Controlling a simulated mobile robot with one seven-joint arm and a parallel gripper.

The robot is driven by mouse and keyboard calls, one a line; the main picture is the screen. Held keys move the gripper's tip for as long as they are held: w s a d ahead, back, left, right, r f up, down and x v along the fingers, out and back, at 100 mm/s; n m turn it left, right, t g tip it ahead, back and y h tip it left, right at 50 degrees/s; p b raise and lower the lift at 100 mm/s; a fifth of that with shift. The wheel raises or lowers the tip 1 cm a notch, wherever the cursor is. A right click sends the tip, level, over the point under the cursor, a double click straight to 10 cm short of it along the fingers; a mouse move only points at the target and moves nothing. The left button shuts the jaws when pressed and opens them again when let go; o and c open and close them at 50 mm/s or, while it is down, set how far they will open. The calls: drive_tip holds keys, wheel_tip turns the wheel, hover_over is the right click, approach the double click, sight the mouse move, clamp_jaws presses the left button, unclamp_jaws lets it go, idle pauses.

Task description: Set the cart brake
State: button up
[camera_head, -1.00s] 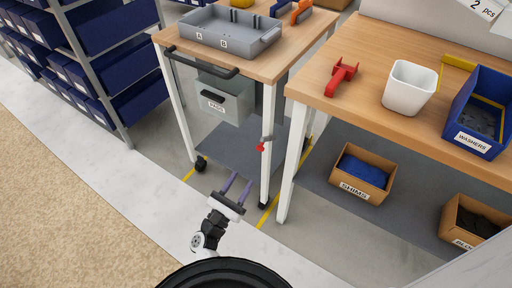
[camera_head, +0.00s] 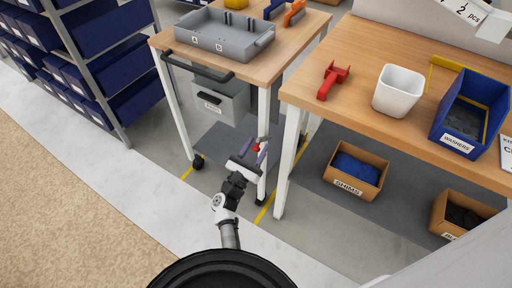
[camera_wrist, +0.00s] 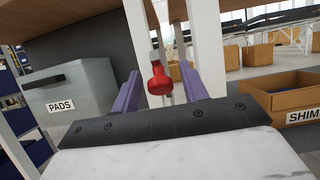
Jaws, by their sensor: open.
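The cart (camera_head: 281,50) is a wood-topped trolley with white legs and black casters, left of the workbench. A red knob (camera_wrist: 159,83) on a short grey lever sits at its near right leg; it is small and partly hidden in the head view (camera_head: 256,147). I take this to be the brake lever. My gripper (camera_head: 254,150), with two purple fingers, is at that leg, low beside the lever. In the wrist view the fingers are open, one on each side of the knob, with gaps showing. Whether the knob lies fully between the fingertips in depth is hard to tell.
A grey tray (camera_head: 213,49) lies on the cart top, and a PADS drawer (camera_head: 221,100) hangs below it. The workbench (camera_head: 330,109) stands close on the right, its white leg (camera_head: 288,165) near my gripper. A SHIMS box (camera_head: 355,170) is on its lower shelf.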

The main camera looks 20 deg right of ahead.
clamp_jaws()
drive_tip(key=shift+r, duration=0.15)
